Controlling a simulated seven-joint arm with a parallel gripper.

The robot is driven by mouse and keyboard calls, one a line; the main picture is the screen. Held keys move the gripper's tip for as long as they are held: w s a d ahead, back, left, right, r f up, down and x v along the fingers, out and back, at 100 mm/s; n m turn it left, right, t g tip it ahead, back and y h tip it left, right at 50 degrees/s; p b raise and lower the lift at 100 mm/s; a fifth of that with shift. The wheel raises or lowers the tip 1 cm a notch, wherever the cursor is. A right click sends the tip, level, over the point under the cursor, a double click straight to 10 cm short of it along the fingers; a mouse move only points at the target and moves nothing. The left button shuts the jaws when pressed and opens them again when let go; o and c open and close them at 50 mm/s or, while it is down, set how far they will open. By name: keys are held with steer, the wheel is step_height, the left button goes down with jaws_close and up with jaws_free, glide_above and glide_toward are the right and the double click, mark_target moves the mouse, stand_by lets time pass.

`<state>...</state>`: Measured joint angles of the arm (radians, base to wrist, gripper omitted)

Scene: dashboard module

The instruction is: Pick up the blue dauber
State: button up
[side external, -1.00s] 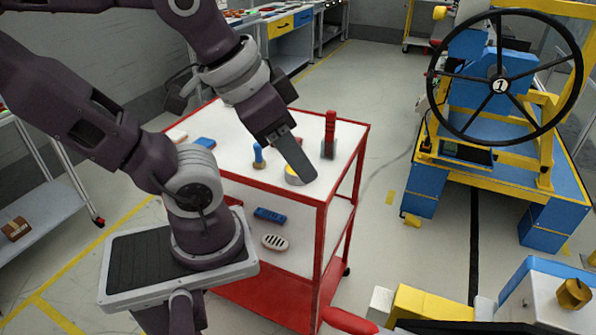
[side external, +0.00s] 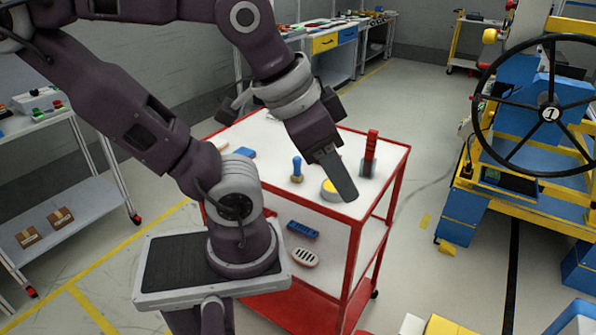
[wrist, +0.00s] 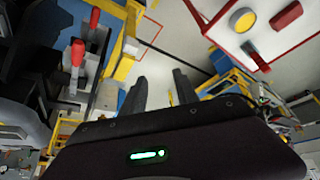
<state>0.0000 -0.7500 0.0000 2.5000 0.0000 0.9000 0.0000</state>
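The blue dauber (side external: 297,170) stands upright on the white top of the red-framed cart (side external: 265,132). It has a blue handle and a tan base. It does not show in the wrist view. My gripper (side external: 349,196) is to the right of the dauber in the side view, apart from it, with a long grey finger pointing down over the cart's near right corner. The wrist view shows two dark fingers (wrist: 160,88) with a gap between them and nothing held.
A round yellow-and-white tin (side external: 329,189) is partly behind my finger. A red-handled tool (side external: 371,150) stands to the right. A blue block (side external: 245,152) lies farther left. A blue brush (side external: 303,230) and an oval slotted piece (side external: 305,257) lie on the lower shelf.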

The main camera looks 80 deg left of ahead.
steer(key=shift+o, duration=1.4)
